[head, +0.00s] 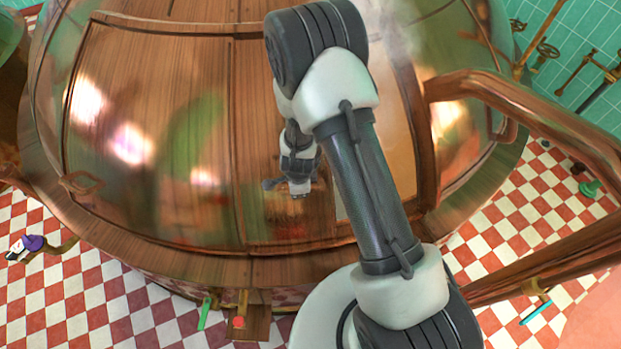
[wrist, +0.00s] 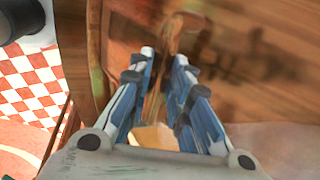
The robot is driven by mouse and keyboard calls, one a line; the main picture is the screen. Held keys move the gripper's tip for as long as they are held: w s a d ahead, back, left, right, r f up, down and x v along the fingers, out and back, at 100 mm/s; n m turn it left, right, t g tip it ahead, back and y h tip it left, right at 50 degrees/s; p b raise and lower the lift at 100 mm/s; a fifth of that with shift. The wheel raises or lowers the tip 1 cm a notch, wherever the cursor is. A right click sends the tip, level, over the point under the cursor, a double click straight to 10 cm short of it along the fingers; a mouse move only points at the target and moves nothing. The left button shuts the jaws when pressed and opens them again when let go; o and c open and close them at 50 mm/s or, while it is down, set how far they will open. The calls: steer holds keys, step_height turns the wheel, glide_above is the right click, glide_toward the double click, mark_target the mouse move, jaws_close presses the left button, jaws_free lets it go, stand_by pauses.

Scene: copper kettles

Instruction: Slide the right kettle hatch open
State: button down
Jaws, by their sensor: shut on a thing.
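The big copper kettle (head: 150,258) fills the middle of the head view. Its right hatch (head: 262,100) is a brown, shiny panel, partly hidden behind my arm. A pale area (head: 348,212) shows between this panel and the right frame, like a partly open gap. My gripper (head: 292,188) is at the lower part of the right hatch. In the wrist view my gripper (wrist: 165,60) has its fingers close together around a brown handle (wrist: 172,38) on the hatch, shut on it. The grip itself is small and blurred.
A left panel (head: 150,110) has its own handle (head: 82,183). A copper pipe rail (head: 530,100) runs along the right side. Small objects, such as a purple-and-white one (head: 28,246), lie on the checkered floor (head: 90,300).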

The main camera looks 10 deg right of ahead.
steer(key=shift+w+a+r, duration=0.3)
steer(key=shift+w+a, duration=0.15)
steer(key=shift+d, duration=0.1)
steer(key=c, duration=1.8)
jaws_free()
steer(key=shift+s, duration=0.1)
steer(key=shift+c, duration=0.2)
steer(key=o, duration=0.4)
steer(key=shift+s+f, duration=0.2)
steer(key=shift+c, duration=0.2)
steer(key=shift+s, duration=0.1)
steer(key=shift+r, duration=0.1)
steer(key=v, duration=0.7)
steer(key=shift+r, duration=0.15)
